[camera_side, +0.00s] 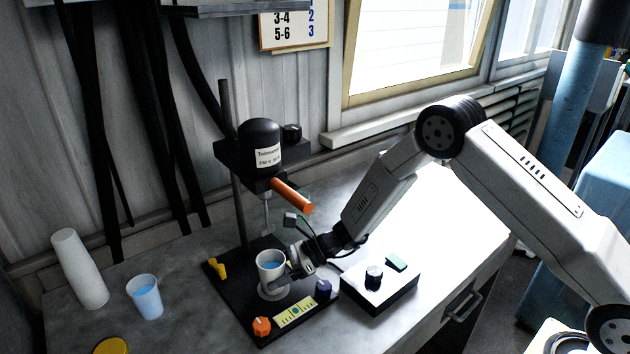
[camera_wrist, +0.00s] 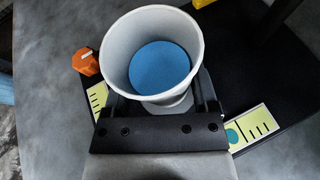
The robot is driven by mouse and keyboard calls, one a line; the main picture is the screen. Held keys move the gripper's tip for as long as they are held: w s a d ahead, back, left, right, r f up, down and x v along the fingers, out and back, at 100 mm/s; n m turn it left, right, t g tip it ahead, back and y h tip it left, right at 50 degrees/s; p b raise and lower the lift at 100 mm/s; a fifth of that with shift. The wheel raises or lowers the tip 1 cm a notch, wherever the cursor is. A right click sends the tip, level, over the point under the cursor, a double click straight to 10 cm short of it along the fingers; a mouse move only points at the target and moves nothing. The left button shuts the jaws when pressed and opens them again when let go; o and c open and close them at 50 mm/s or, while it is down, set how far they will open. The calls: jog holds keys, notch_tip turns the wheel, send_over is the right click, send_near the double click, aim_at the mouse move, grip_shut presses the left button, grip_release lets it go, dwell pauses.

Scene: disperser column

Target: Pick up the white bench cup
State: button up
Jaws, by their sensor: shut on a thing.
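The white bench cup (camera_side: 271,271) stands upright on the black base plate of the disperser column, with blue liquid inside. It also shows in the wrist view (camera_wrist: 113,62), where the blue surface fills the lower part of the cup. My gripper (camera_side: 288,280) reaches in from the right and is shut on the cup, one finger on each side. In the wrist view my gripper's fingers (camera_wrist: 160,101) flank the cup's lower body. Whether the cup's foot touches the plate is hard to tell.
The disperser head (camera_side: 262,143) with an orange handle (camera_side: 292,195) hangs above the cup. Orange (camera_side: 261,326), yellow (camera_side: 217,267) and dark (camera_side: 323,288) knobs sit around the plate. A control box (camera_side: 380,286) stands right.

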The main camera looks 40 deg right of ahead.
aim_at(275, 262)
jog(key=shift+r, duration=0.9)
jog(key=shift+s+r, duration=0.1)
jog(key=shift+r, duration=0.75)
jog(key=s, duration=1.7)
jog(key=shift+s+f, duration=0.1)
jog(key=shift+s, duration=0.3)
jog(key=shift+w, duration=0.1)
